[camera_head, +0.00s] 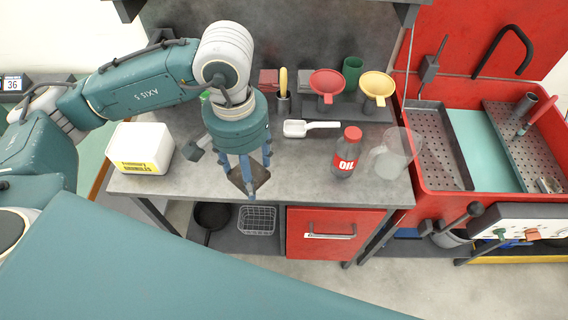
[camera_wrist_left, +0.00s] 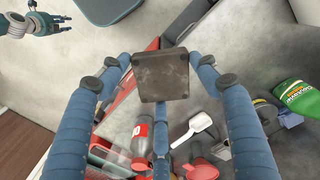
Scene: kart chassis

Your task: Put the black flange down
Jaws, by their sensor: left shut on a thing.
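The black flange, a dark square plate with small corner holes, is held at the fingertips of my left gripper (camera_head: 247,176). It shows in the head view (camera_head: 251,181) over the front edge of the grey workbench (camera_head: 300,182). In the left wrist view the flange (camera_wrist_left: 163,77) faces the camera, with the blue fingers of my left gripper (camera_wrist_left: 162,85) around it. The fingers are shut on it, and it appears apart from the bench. My right gripper (camera_wrist_left: 48,24) shows small at the top left of the left wrist view, fingers spread and empty.
A white box (camera_head: 141,148) stands at the bench's left. A white scoop (camera_head: 300,128), an oil bottle (camera_head: 346,155) and a clear jug (camera_head: 388,158) stand right of the gripper. Red and yellow funnels (camera_head: 377,85) are behind. Bare bench top lies between gripper and bottle.

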